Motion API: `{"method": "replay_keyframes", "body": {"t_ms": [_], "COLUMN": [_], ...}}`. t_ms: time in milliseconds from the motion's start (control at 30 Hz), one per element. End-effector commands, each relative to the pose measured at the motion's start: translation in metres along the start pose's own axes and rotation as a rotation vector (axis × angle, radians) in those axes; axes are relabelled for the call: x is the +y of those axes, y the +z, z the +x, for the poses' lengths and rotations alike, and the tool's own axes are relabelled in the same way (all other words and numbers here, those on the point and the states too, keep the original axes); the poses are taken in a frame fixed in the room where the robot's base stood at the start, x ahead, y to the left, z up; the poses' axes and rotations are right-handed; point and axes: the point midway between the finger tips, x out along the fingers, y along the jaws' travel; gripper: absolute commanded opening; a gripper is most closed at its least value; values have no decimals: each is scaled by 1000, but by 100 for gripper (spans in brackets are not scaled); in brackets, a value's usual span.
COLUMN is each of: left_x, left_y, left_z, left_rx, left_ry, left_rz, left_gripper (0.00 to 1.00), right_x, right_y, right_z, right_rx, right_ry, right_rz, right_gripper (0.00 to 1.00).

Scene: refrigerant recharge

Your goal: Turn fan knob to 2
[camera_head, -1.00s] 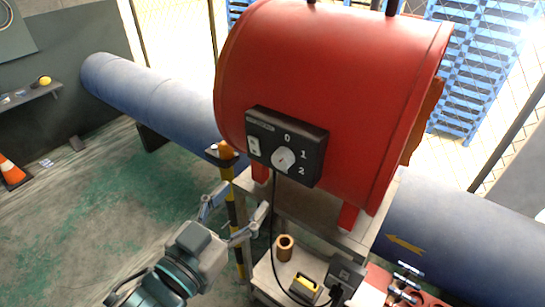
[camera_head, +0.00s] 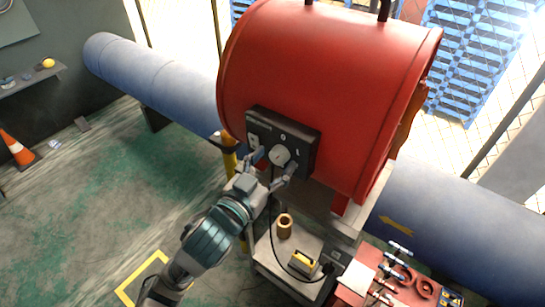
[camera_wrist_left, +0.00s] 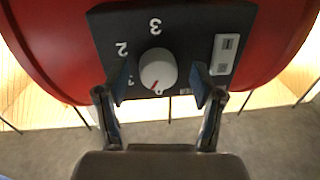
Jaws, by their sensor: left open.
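The fan knob (camera_head: 280,156) is a round white dial on the black control box (camera_head: 263,128) of the red fan. It also shows in the left wrist view (camera_wrist_left: 158,70), where the box appears upside down with the digits 3 and 2 readable and a partly hidden digit at its left. The 0 cannot be made out there. My left gripper (camera_head: 273,170) is open at the box, with one finger on each side of the knob (camera_wrist_left: 160,88). Finger contact cannot be told. My right gripper is out of view.
The red fan drum (camera_head: 330,90) stands on a grey cart, whose lower shelf holds a brass cylinder (camera_head: 285,226) and a yellow-black device (camera_head: 304,262). A black cable hangs from the box. A blue pipe (camera_head: 450,220) runs behind. A white switch (camera_wrist_left: 226,52) sits beside the knob.

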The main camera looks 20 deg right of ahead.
Motion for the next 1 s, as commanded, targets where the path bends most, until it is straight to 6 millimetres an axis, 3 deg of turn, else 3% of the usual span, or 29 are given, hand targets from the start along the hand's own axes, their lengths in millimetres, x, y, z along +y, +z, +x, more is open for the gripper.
{"method": "replay_keyframes", "body": {"t_ms": [333, 600, 1000], "left_x": [-4, -4, -3], "left_y": [-1, -1, -1], "left_z": [1, 2, 4], "left_rx": [4, 3, 6], "left_ry": [-1, -3, -3], "left_rz": [-3, -2, 46], "left_gripper": [67, 6, 6], "right_x": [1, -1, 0], "right_y": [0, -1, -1], "right_z": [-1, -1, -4], "right_rx": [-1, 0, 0], "right_ry": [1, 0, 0], "right_rz": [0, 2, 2], "right_gripper": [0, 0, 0]}}
